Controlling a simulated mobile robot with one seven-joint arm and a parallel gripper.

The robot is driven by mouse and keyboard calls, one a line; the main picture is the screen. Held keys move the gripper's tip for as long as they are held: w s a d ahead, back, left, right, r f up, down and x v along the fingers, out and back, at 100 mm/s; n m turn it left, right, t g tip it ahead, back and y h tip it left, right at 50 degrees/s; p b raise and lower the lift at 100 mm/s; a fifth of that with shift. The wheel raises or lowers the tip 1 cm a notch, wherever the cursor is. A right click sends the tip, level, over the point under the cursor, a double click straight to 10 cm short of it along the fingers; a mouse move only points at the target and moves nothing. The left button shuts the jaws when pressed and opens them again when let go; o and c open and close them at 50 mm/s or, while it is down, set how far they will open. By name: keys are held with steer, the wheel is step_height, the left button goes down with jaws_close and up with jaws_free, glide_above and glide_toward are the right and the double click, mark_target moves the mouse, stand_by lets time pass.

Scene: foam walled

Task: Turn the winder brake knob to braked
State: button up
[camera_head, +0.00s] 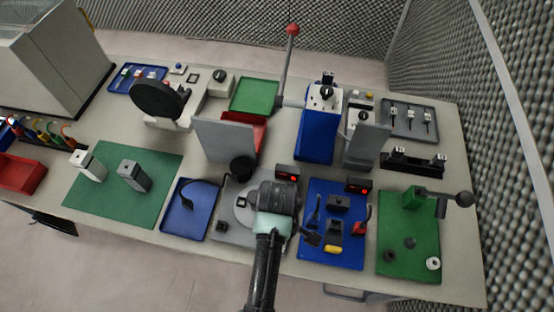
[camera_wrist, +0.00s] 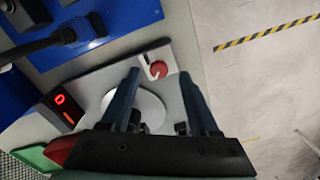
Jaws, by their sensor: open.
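A red round knob (camera_wrist: 158,69) sits on a small white plate (camera_wrist: 152,58) with a dark mark, on the grey base in the wrist view. No label is readable, so I cannot tell its setting or be sure that it is the winder brake knob. My gripper (camera_wrist: 159,79) is open, with its blue fingers on either side of the knob in the picture. I see no contact, and the height gap is unclear. A pale round disc (camera_wrist: 146,108) lies behind the left finger. In the head view my gripper hangs over the grey base (camera_head: 225,232), and its fingertips are hidden.
A red-lit display (camera_wrist: 61,107) stands left of the disc. A blue tray (camera_head: 183,223) with a black cable lies left of the base, and a blue mat (camera_head: 350,256) with tools lies right. A red-topped lever (camera_head: 291,45) rises behind. The floor is clear past the table's front edge.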

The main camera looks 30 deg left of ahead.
steer(key=shift+f, duration=1.2)
jaws_close()
